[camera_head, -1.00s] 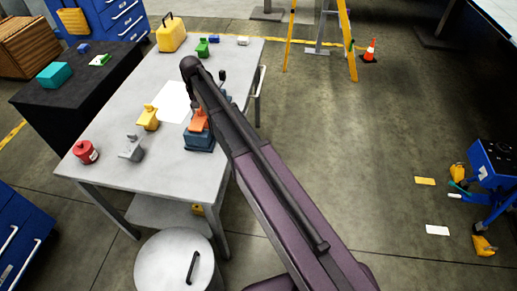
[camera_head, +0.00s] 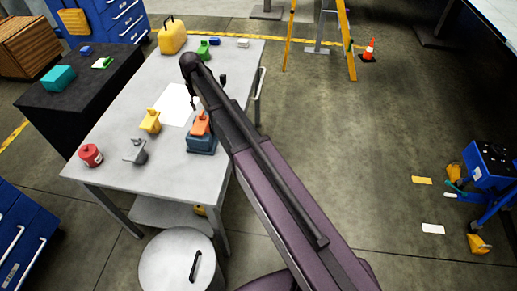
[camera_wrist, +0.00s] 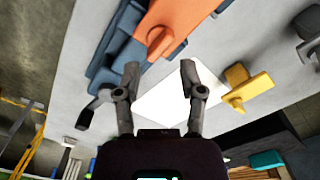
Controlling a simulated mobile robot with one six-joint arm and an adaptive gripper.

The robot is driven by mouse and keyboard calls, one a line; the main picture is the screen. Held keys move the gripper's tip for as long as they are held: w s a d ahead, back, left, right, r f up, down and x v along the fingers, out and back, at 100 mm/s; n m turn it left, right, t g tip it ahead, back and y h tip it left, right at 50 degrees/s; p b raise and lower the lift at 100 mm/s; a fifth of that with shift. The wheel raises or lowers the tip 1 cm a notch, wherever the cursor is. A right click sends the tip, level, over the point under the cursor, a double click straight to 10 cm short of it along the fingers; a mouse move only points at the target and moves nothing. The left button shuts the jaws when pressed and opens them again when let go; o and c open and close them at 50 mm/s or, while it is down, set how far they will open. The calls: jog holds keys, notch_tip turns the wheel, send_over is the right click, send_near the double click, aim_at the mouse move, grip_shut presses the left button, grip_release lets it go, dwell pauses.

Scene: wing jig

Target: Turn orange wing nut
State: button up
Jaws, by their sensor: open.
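The orange wing nut (camera_head: 200,124) stands on a blue block-shaped base (camera_head: 201,143) near the right edge of the grey worktable (camera_head: 165,170). In the wrist view the orange wing nut (camera_wrist: 170,28) is at the top, with the blue base (camera_wrist: 112,48) beside it. My gripper (camera_wrist: 161,78) is open, its two fingers apart and empty, pointing toward the orange piece without touching it. In the head view my arm covers part of the area right of the nut, and my gripper (camera_head: 193,103) is only partly visible.
A white sheet (camera_head: 174,105) lies mid-table. A yellow container (camera_head: 171,36) and a green piece (camera_head: 203,49) are at the far end.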

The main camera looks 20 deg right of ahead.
jog(key=shift+r+p, duration=4.4)
jog(key=shift+r, duration=0.35)
jog(key=s+d+f+m+b, duration=0.1)
jog(key=s+d+f+b, duration=0.6)
jog(key=s, duration=0.5)
jog(key=s+d+f+m+b, duration=0.1)
jog(key=s+d+f+b, duration=0.7)
jog(key=s+d, duration=0.2)
jog(key=s, duration=0.2)
jog(key=shift+s+f, duration=0.25)
jog(key=shift+s, duration=0.05)
jog(key=shift+d, duration=0.1)
jog(key=shift+s+d+m, duration=0.25)
jog(key=shift+s+m, duration=0.1)
jog(key=shift+s, duration=0.25)
jog(key=shift+s+d+m, duration=0.2)
jog(key=shift+s+m, duration=0.15)
jog(key=shift+s, duration=0.2)
jog(key=shift+d, duration=0.1)
